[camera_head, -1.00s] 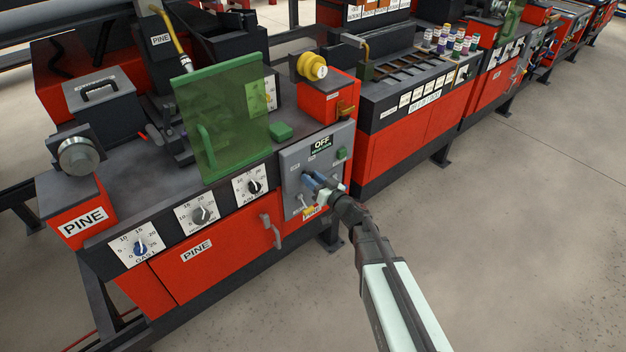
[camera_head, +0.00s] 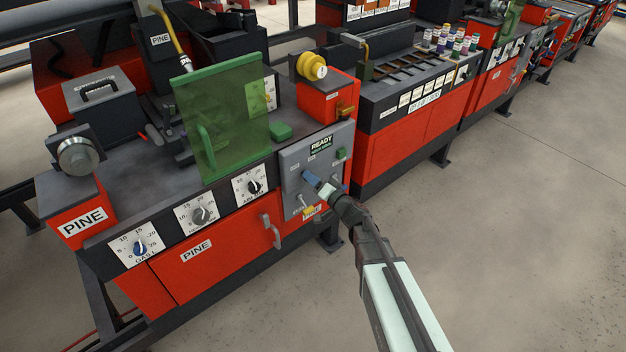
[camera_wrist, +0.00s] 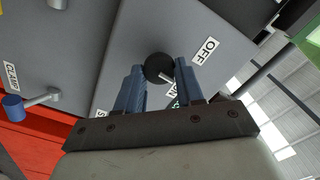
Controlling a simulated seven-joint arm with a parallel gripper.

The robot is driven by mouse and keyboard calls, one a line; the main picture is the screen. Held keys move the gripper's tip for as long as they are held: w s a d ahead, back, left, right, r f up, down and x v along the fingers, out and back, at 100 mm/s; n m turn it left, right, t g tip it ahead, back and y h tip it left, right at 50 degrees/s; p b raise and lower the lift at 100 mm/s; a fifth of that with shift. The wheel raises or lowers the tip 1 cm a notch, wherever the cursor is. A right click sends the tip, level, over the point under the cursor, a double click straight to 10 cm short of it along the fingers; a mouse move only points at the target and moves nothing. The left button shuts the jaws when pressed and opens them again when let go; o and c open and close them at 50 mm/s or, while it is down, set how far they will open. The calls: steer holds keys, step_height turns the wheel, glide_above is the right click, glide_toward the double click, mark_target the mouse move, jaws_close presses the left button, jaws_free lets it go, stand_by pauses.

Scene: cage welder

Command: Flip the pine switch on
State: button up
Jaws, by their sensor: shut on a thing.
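The pine welder's grey control panel (camera_head: 290,164) is on the right end of the red bench marked PINE. In the wrist view, the round black switch (camera_wrist: 158,66) sits at the fingertips, between the two blue fingers. An OFF label (camera_wrist: 205,50) is to its right, and a label partly hidden by the right finger ends in N.
A blue-tipped lever beside a CLAMP label (camera_wrist: 11,75) is left in the wrist view. The floor at right is clear.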

steer(key=m, duration=0.4)
steer(key=shift+m, duration=0.3)
stand_by(0.5)
steer(key=o, duration=1)
steer(key=shift+o, duration=0.2)
steer(key=v, duration=1.3)
steer(key=shift+s+d, duration=0.25)
steer(key=shift+d, duration=0.05)
steer(key=shift+m, duration=0.4)
